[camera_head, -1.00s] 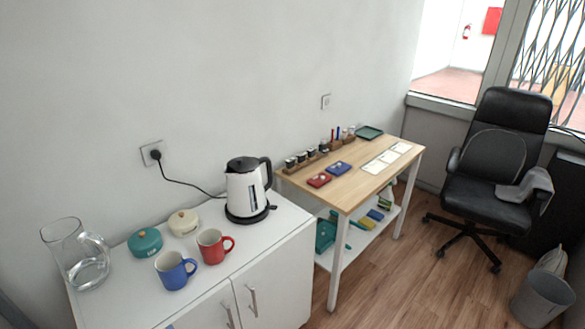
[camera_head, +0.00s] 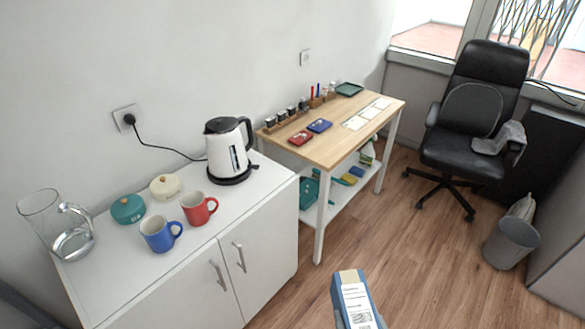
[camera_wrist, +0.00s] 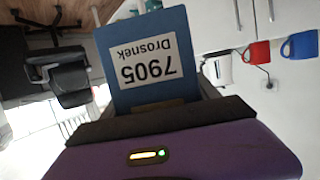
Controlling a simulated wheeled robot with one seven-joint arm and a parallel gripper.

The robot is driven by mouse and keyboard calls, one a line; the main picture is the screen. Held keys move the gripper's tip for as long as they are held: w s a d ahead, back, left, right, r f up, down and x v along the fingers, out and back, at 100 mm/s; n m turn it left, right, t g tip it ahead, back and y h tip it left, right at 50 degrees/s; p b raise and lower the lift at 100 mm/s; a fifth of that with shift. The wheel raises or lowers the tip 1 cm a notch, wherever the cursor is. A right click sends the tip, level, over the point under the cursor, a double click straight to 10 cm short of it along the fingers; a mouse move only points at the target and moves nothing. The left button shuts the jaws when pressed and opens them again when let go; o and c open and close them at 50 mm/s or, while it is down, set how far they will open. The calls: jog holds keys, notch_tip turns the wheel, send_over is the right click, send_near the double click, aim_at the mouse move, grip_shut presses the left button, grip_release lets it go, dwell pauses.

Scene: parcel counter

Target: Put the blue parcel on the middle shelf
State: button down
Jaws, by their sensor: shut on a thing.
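The blue parcel (camera_head: 353,298) shows at the bottom edge of the head view, with a white printed label on it. In the wrist view the parcel (camera_wrist: 150,28) stands out from my gripper (camera_wrist: 165,112), with a label reading "7905 Drosnek" upside down. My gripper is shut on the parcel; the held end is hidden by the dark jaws. The parcel is in the air over the wooden floor, in front of the table. I see no shelf unit with a middle level in these views.
A white cabinet (camera_head: 262,222) carries a kettle (camera_head: 229,155), mugs, pots and a glass jug (camera_head: 62,228). Beside it stands a wooden table (camera_head: 330,140) with a low white shelf (camera_head: 335,198) holding several items. An office chair (camera_head: 470,125) and a grey bin (camera_head: 510,243) stand at the right.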

aim_at(380, 327)
jog(key=shift+m+h, duration=0.7)
jog(key=shift+h, duration=0.1)
jog(key=d, duration=0.1)
jog(key=s+d, duration=0.1)
jog(key=d, duration=0.1)
jog(key=d+f, duration=0.1)
jog(key=d, duration=0.1)
jog(key=shift+s, duration=0.2)
